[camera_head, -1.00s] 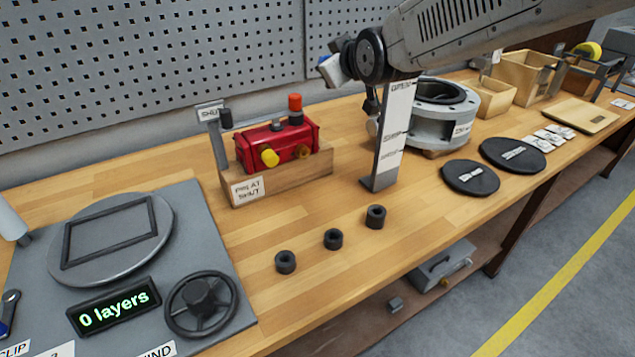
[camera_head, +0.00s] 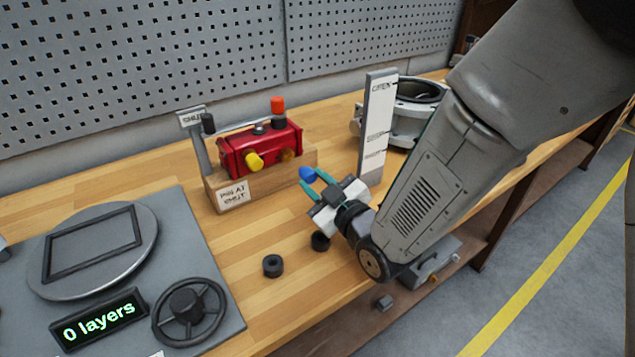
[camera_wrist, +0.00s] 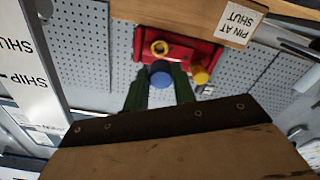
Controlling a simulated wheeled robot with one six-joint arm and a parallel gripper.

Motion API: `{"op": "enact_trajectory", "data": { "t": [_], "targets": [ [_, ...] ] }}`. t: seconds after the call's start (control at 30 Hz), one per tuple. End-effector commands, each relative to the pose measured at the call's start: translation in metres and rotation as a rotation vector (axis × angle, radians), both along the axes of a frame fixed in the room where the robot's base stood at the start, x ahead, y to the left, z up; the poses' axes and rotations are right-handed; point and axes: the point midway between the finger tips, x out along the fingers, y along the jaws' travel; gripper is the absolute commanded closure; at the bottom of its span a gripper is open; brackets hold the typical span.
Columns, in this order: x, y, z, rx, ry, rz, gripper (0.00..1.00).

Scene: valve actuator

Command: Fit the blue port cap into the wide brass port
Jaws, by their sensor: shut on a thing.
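The blue port cap (camera_head: 307,174) is held between the green fingertips of my gripper (camera_head: 313,180), to the right of and in front of the red actuator (camera_head: 262,148). In the wrist view the cap (camera_wrist: 160,76) sits between the fingers (camera_wrist: 161,87), with the open brass port (camera_wrist: 160,47) just above it in the picture. A gap shows between cap and port in the head view. The brass port (camera_head: 288,155) is on the actuator's front, right of a yellow cap (camera_head: 254,161). The cap's far side is hidden.
The actuator sits on a wooden block (camera_head: 212,188). A tall white marked plate (camera_head: 376,125) stands close right of my gripper. Black rings (camera_head: 272,266) lie on the bench in front. A handwheel (camera_head: 189,311) is at the left front.

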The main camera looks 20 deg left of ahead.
Motion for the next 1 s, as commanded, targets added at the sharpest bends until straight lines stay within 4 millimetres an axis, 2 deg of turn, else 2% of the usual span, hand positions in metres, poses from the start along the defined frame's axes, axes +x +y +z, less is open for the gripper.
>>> {"op": "enact_trajectory", "data": {
  "t": [0.2,0.7,1.0],
  "targets": [
    [0.001,-0.002,-0.003,0.002,0.001,-0.001,0.95],
    [0.028,0.030,-0.002,0.002,0.001,0.000,0.95],
    [0.033,0.036,-0.002,0.001,0.002,-0.001,0.95]
  ]
}}
